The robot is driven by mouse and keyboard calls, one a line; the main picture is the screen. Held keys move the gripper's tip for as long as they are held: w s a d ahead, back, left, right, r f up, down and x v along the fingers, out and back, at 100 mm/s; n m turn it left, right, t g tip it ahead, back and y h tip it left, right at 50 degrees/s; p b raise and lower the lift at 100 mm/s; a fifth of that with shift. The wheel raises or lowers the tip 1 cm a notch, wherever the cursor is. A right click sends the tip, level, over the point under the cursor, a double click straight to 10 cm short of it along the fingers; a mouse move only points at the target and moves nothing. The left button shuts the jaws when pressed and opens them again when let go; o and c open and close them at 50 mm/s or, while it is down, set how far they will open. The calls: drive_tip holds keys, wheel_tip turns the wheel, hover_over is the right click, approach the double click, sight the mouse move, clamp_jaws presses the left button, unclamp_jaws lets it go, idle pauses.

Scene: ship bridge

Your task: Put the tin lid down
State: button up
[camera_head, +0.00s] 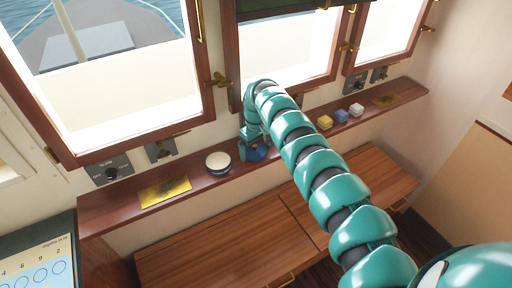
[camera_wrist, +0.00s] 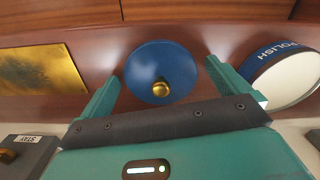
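The tin lid is a blue disc with a brass knob (camera_wrist: 160,72); it appears to lie flat on the wooden shelf. In the head view its blue edge (camera_head: 258,153) shows below my gripper (camera_head: 254,138). In the wrist view my gripper's two teal fingers (camera_wrist: 163,72) stand apart on either side of the lid, with a narrow gap on each side. The round polish tin (camera_head: 217,162), white-topped with a blue band, stands on the shelf left of the lid. It also shows at right in the wrist view (camera_wrist: 285,77).
The shelf (camera_head: 116,208) runs below the windows. A brass plate (camera_head: 165,191) lies left of the tin. Blue (camera_head: 341,116), yellow (camera_head: 325,122) and white (camera_head: 356,110) small blocks stand to the right. Another brass plate shows in the wrist view (camera_wrist: 40,70). Switch boxes (camera_head: 110,171) line the wall.

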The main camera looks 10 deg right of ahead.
sight(256, 148)
drive_tip(key=shift+d+r, duration=0.1)
drive_tip(key=shift+r, duration=0.45)
wheel_tip(256, 148, up, 11)
drive_tip(key=b, duration=0.4)
drive_tip(key=shift+s, duration=0.1)
